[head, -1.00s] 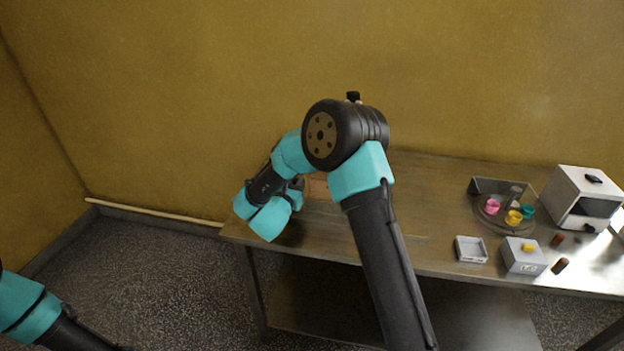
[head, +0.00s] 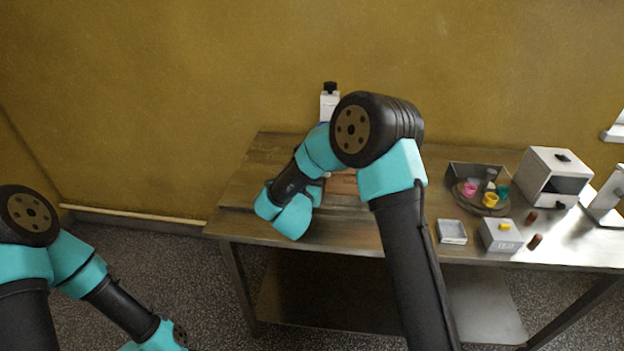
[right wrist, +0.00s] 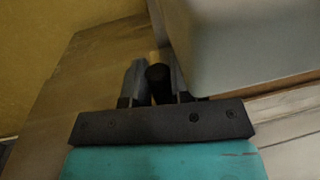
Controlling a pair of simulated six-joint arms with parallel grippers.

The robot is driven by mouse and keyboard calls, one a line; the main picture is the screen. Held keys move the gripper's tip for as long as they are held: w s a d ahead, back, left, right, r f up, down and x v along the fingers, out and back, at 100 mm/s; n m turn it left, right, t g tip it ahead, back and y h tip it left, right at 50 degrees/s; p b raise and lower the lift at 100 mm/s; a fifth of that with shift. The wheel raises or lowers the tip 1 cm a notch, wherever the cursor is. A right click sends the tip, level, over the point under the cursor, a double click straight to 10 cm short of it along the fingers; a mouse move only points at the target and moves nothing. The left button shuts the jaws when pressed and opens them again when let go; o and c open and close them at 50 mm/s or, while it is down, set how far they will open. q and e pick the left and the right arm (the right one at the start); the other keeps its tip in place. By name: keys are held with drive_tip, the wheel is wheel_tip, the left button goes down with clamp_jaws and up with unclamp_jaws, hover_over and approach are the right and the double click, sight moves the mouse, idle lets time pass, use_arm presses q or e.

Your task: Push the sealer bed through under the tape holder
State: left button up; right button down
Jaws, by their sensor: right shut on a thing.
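In the right wrist view, my right gripper (right wrist: 157,80) is shut on a dark round handle (right wrist: 158,73), with a finger on either side. I cannot tell what the handle belongs to. A large pale grey block (right wrist: 250,40) stands close to the right of the fingers. In the head view, the gripper is hidden by my right arm. A white upright with a black knob (head: 330,103), probably the tape holder, rises behind that arm. A brown box (head: 343,184) shows partly below it. I cannot make out the sealer bed clearly. My left arm hangs at bottom left, its gripper out of view.
The table (head: 240,190) is bare at its left end. To the right stand a white open-fronted box (head: 555,175), a turntable with coloured cups (head: 490,199), a small tray (head: 452,231) and a grey box with a yellow top (head: 500,236).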

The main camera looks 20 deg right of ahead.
drive_tip(key=c, duration=1)
unclamp_jaws()
drive_tip(key=shift+s+d, duration=0.1)
drive_tip(key=shift+d, duration=0.2)
drive_tip(key=shift+a, duration=0.15)
drive_tip(key=shift+s+a, duration=0.1)
drive_tip(key=shift+s, duration=0.15)
drive_tip(key=v, duration=1.6)
drive_tip(key=shift+s+a, duration=0.25)
drive_tip(key=shift+s, duration=0.05)
